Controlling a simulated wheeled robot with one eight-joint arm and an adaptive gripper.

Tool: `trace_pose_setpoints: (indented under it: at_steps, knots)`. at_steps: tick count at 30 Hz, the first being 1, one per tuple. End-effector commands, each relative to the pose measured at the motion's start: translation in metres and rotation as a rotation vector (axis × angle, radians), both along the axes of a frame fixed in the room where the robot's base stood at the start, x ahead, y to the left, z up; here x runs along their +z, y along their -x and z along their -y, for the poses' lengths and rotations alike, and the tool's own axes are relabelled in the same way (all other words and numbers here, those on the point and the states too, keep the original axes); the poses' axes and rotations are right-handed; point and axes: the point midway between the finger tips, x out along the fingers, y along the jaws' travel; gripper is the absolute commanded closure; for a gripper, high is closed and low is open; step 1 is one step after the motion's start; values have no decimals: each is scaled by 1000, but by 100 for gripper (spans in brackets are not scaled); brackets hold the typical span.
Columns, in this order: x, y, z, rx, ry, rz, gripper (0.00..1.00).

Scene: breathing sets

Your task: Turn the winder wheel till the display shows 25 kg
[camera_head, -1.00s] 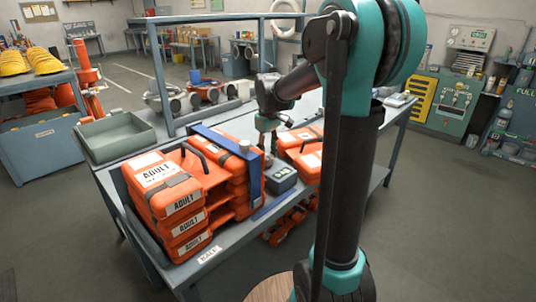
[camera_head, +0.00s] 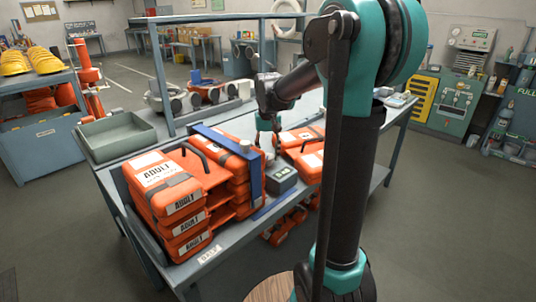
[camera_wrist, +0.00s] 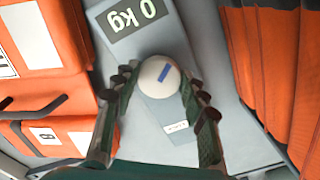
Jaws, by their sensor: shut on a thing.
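The winder wheel (camera_wrist: 161,68) is a round white knob with a blue mark, on a grey housing (camera_wrist: 159,113). In the wrist view, my gripper (camera_wrist: 159,85) has its fingers on both sides of the wheel and is shut on it. Beside the wheel, the display (camera_wrist: 138,18) appears upside down and reads 0 kg. In the head view, my gripper (camera_head: 268,147) points down behind the grey display box (camera_head: 281,174); the wheel is not clearly visible there, and the digits are too small to read.
Orange cases marked ADULT (camera_head: 183,208) are stacked to the left on the workbench (camera_head: 215,253), beside a blue upright (camera_head: 255,176). More orange cases (camera_head: 307,158) lie right of my gripper. A grey-green tray (camera_head: 117,136) sits at the bench's left end. Rails stand behind.

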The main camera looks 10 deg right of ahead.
Motion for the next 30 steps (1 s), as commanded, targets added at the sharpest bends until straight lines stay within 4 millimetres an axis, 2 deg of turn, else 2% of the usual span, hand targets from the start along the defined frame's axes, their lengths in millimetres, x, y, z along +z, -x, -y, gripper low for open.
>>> trace_pose_setpoints:
  at_steps: [17,18,21,23,30]
  knots:
    - [0,-1,0,-31,0,1,86]
    - [0,-1,0,-31,0,1,53]
    - [0,-1,0,-31,0,1,41]
    - [0,0,0,-30,0,1,36]
    - [0,0,0,-30,0,0,36]
